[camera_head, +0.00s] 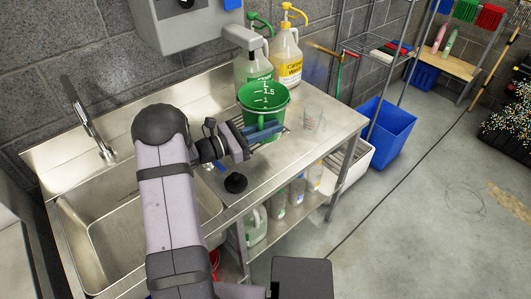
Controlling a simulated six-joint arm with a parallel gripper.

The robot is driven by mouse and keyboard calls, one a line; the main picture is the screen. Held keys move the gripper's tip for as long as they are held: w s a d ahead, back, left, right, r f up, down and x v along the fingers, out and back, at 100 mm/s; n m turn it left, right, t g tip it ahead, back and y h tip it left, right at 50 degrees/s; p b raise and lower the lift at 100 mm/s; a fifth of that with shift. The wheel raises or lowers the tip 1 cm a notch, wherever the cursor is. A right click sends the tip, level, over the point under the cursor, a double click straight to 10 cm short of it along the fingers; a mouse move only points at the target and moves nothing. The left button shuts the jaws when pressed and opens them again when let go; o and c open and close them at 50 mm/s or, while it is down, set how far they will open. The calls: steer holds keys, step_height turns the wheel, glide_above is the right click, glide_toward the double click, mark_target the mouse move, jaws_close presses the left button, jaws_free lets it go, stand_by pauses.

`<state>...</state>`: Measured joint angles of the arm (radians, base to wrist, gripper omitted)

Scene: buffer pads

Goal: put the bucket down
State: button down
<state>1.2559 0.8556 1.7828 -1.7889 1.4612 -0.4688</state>
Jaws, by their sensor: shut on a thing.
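The green bucket (265,100) has white volume marks inside and is at the right part of the steel sink counter (290,152). My gripper (262,132) is at the bucket's near side, with its blue fingers shut on it. The bucket looks upright. It appears over or on a slatted rack area of the counter; I cannot tell whether its base touches, as my gripper hides the lower part.
A clear measuring cup (313,117) stands just right of the bucket. A green-capped jug (253,64) and a yellow-labelled jug (287,58) stand behind it. A black round object (236,183) lies near the front edge. The sink basin (110,230) is left.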

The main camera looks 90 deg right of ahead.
step_height(320, 180, down, 10)
steer(key=p, duration=0.2)
steer(key=shift+r+p, duration=0.2)
steer(key=shift+p, duration=0.1)
stand_by(0.4)
steer(key=shift+f+b, duration=0.65)
steer(key=shift+b, duration=0.05)
steer(key=shift+a, duration=0.1)
steer(key=c, duration=1.8)
jaws_free()
steer(key=shift+o, duration=0.2)
steer(key=b+v, duration=0.1)
steer(key=v, duration=0.6)
steer(key=r+b+v, duration=0.1)
steer(key=v, duration=0.3)
steer(key=shift+w+b, duration=0.2)
steer(key=shift+b, duration=0.1)
steer(key=shift+w+a, duration=0.15)
steer(key=shift+w, duration=0.15)
